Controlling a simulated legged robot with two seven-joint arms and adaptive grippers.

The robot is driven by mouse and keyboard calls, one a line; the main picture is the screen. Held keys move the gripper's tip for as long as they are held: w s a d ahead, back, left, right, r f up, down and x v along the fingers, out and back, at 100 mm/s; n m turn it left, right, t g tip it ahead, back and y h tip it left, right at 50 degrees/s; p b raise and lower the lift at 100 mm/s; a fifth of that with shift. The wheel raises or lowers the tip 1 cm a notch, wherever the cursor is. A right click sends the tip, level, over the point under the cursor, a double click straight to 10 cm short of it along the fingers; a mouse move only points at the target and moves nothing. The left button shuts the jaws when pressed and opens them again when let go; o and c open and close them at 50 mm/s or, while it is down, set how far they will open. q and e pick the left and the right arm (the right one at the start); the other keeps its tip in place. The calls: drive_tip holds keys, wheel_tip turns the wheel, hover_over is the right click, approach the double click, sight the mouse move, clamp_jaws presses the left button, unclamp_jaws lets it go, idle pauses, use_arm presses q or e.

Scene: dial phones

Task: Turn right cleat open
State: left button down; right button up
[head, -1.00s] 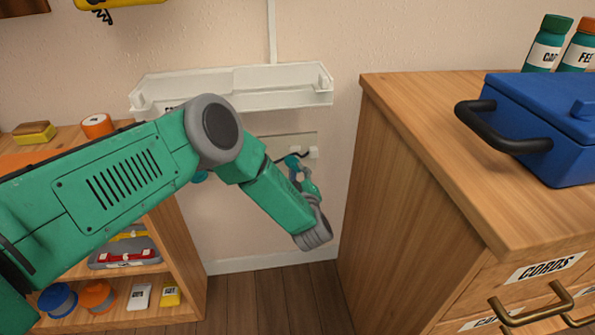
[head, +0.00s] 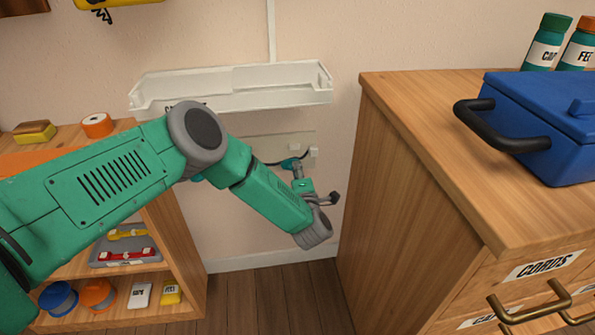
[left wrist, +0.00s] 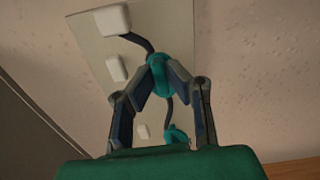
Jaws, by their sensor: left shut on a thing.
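The right cleat is a small teal piece on a pale wall plate (head: 262,147). It shows partly in the head view (head: 290,162), and in the left wrist view the teal cleat (left wrist: 159,76) sits between my fingertips. My left gripper (left wrist: 160,70) is shut on it, with a finger on each side. In the head view, my left gripper (head: 298,172) reaches the plate's right part. A dark cord runs from a white block (left wrist: 113,18) to the held cleat. A second teal cleat (left wrist: 176,134) shows beyond, partly hidden by my wrist. My right gripper is not in view.
A white wall shelf (head: 240,95) hangs above the plate. A wooden cabinet (head: 420,190) with a blue box (head: 550,130) stands close on the right. A low wooden shelf unit (head: 185,255) stands at left. Floor between them is clear.

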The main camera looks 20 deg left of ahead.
use_arm(q)
drive_tip(key=n, duration=0.4)
drive_tip(key=shift+s+f+n+b, duration=0.25)
drive_tip(key=shift+f+n+b, duration=0.1)
drive_tip(key=shift+n, duration=0.05)
idle(0.4)
drive_tip(key=c, duration=1.6)
unclamp_jaws()
drive_tip(key=shift+w+r, duration=0.1)
drive_tip(key=v, duration=1.2)
drive_tip(key=shift+a, duration=0.1)
